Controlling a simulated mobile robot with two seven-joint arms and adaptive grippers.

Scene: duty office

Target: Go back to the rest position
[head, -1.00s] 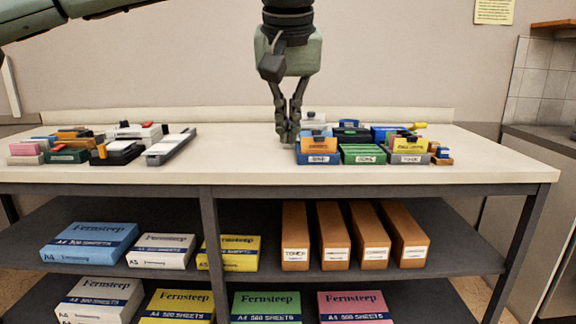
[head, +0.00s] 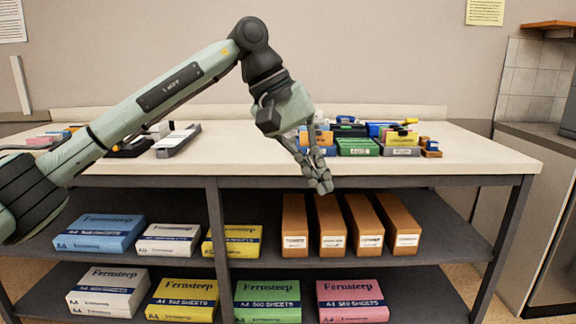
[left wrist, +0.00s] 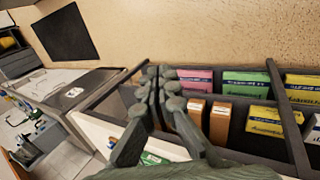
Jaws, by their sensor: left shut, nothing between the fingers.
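My left gripper (head: 322,184) is shut and empty in the head view. It hangs in front of the table's front edge, tilted down to the right, with its fingertips over the upper shelf's opening. My left arm reaches in from the left across the table and hides part of the items on its left side. In the left wrist view the gripper's fingers (left wrist: 158,80) are together, with the shelves behind them. My right gripper is in neither view.
The white-topped table (head: 240,150) carries coloured trays (head: 358,148) at right and a grey stapler-like item (head: 178,140) at left. Brown binders (head: 331,225) and paper packs (head: 98,233) fill the shelves below. A counter (head: 535,140) stands at right. The tabletop's middle is clear.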

